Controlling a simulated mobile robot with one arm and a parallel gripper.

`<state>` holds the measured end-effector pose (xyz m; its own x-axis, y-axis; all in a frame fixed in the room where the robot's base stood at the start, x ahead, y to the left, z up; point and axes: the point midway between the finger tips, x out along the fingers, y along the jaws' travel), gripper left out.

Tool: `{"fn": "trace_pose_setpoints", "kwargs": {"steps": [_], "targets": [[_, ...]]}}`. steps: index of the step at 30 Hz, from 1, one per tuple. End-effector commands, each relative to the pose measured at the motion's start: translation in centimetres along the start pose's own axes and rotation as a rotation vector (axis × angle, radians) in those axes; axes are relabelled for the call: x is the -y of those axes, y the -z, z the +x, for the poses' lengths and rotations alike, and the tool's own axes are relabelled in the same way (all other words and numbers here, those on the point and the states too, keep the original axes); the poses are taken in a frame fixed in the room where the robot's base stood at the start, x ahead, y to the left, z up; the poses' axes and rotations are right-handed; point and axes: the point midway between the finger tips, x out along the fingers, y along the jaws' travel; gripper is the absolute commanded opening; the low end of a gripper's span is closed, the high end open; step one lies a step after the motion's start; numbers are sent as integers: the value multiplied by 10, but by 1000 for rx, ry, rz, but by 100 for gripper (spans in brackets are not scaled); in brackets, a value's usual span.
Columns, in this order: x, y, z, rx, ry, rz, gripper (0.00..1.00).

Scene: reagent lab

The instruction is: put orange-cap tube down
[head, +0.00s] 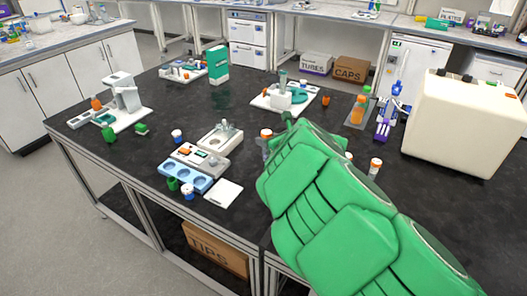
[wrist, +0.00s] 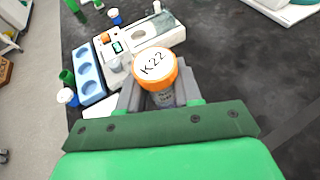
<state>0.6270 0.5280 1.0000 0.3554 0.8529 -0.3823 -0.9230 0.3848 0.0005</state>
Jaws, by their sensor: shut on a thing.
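The orange-cap tube (wrist: 155,66) is in the middle of the wrist view, its white top marked K22 facing the camera. My gripper (wrist: 158,98) is shut on it, with a grey finger on each side of the tube's body. In the head view the orange cap (head: 266,133) shows just left of my green arm, and my gripper itself is mostly hidden behind the arm. The tube's lower end is hidden, so I cannot tell whether it touches the dark bench top (head: 230,110).
A blue rack with round wells (head: 184,174) and a white device (head: 221,138) stand left of the tube. A white square pad (head: 223,193) lies near the front edge. Another orange-capped tube (head: 375,167) stands right of my arm, near a large cream machine (head: 465,125).

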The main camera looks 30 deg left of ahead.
Motion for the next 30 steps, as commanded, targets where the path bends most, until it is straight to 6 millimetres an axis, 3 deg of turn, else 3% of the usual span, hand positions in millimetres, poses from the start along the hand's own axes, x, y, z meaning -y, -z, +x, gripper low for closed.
{"fn": "trace_pose_setpoints", "kwargs": {"steps": [21, 30], "targets": [[20, 31, 58, 1, -4, 2, 0], [24, 38, 66, -1, -1, 2, 0]]}}
